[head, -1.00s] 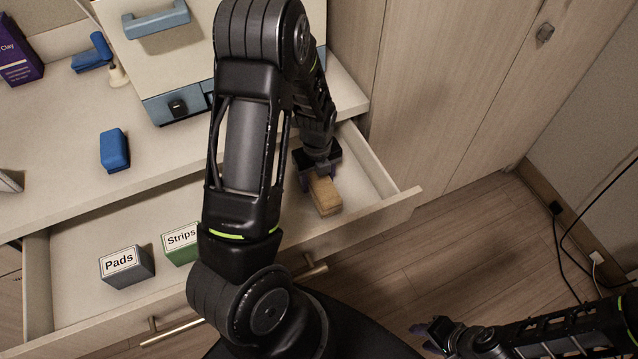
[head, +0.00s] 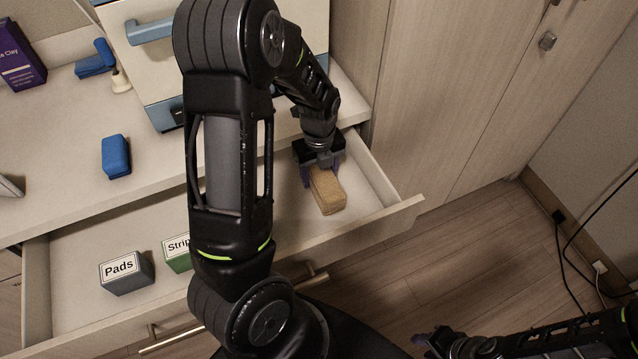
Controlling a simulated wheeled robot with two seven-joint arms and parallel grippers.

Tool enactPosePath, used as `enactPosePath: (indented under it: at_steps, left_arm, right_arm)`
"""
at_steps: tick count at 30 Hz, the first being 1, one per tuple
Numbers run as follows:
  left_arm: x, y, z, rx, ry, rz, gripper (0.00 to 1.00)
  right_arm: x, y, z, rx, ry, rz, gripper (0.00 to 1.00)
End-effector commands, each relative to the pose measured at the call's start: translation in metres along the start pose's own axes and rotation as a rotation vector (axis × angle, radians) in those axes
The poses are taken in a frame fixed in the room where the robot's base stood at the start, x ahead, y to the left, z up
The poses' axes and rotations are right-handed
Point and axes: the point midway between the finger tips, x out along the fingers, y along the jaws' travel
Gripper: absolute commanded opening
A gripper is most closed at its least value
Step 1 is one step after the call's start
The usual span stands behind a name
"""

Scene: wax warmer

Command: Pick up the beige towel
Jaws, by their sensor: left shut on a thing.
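The beige towel (head: 328,192) is a small folded block at the right end of the open drawer (head: 282,221). My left gripper (head: 321,170) reaches down into the drawer from above and is shut on the far end of the towel. The near end of the towel sticks out toward me. I cannot tell whether the towel touches the drawer floor. My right gripper (head: 428,343) is low at the bottom of the view, over the wood floor and away from the drawer. Its fingers are too small and dark to read.
A grey Pads box (head: 127,273) and a green Strips box (head: 177,254) stand in the drawer, the latter partly behind my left arm. A blue block (head: 116,157) lies on the counter (head: 60,185). A cabinet (head: 450,90) stands right of the drawer.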

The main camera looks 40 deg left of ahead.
Motion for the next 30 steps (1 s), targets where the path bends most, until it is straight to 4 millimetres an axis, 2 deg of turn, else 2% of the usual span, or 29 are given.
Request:
enactPosePath:
  at_steps: [1, 21, 25, 30]
  left_arm:
    - [-0.013, -0.002, 0.001, 0.001, -0.004, -0.008, 0.10]
    - [-0.182, -0.001, 0.001, -0.001, -0.003, -0.005, 0.10]
    - [-0.205, -0.001, 0.001, -0.001, -0.001, -0.003, 0.10]
    - [-0.220, -0.001, 0.000, 0.000, 0.001, -0.001, 0.10]
  right_arm:
    - [0.002, 0.001, 0.000, 0.000, 0.001, -0.001, 0.36]
    - [0.013, 0.004, -0.002, -0.003, 0.004, -0.005, 0.36]
    - [0.014, 0.004, -0.002, -0.004, 0.005, -0.005, 0.36]
    - [0.015, 0.004, -0.002, -0.004, 0.005, -0.006, 0.36]
